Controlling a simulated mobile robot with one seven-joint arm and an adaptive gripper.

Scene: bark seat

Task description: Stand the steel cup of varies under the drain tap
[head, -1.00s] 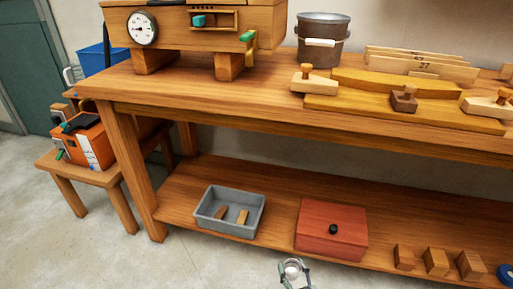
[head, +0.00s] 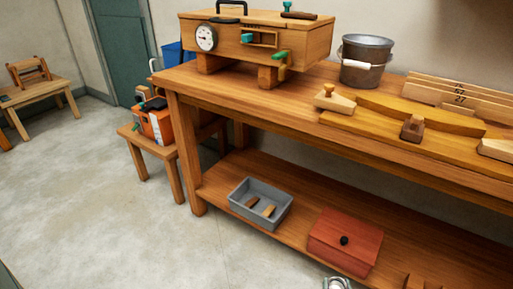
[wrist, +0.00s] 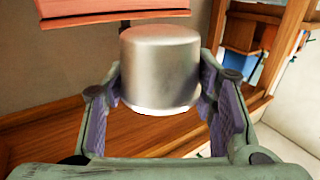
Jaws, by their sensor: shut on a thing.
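The steel cup (wrist: 160,70) is a plain silvery cylinder between the two fingers of my gripper (wrist: 160,100) in the wrist view. The fingers touch its sides. That view looks upside down. In the head view only a small part of my gripper (head: 337,284) shows at the bottom edge, in front of the lower shelf. A wooden box (head: 240,42) with a round gauge stands on the bench. A green-handled tap (head: 280,56) sticks out at its lower right front; I take it for the drain tap. My gripper is well below and in front of it.
The bench (head: 300,106) has a steel bucket (head: 366,62) and wooden forms on top. Its lower shelf holds a grey tray (head: 245,212) and a red box (head: 345,240). A stool (head: 150,151) with an orange box stands left.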

